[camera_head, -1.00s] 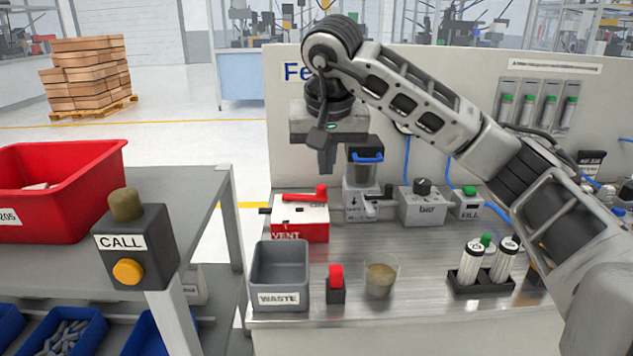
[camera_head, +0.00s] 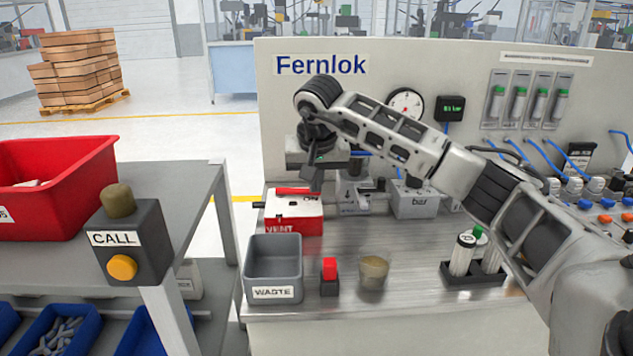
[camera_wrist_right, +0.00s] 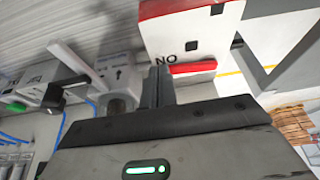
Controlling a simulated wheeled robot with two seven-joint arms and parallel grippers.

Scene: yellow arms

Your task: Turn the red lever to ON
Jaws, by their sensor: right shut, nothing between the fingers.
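The red lever (camera_head: 294,190) lies flat along the top of a white and red box (camera_head: 293,224) marked VENT and ON. My right gripper (camera_head: 314,184) points down, shut and empty, at the lever's right end. The gripper partly hides the box's back right corner in the head view. My left gripper is not in view.
A grey WASTE bin (camera_head: 274,268), a red-topped black block (camera_head: 329,276) and a cup (camera_head: 373,271) stand in front of the box. A grey bar box (camera_head: 414,203) is to its right. Bare bench lies between the cup and the vial rack (camera_head: 472,276).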

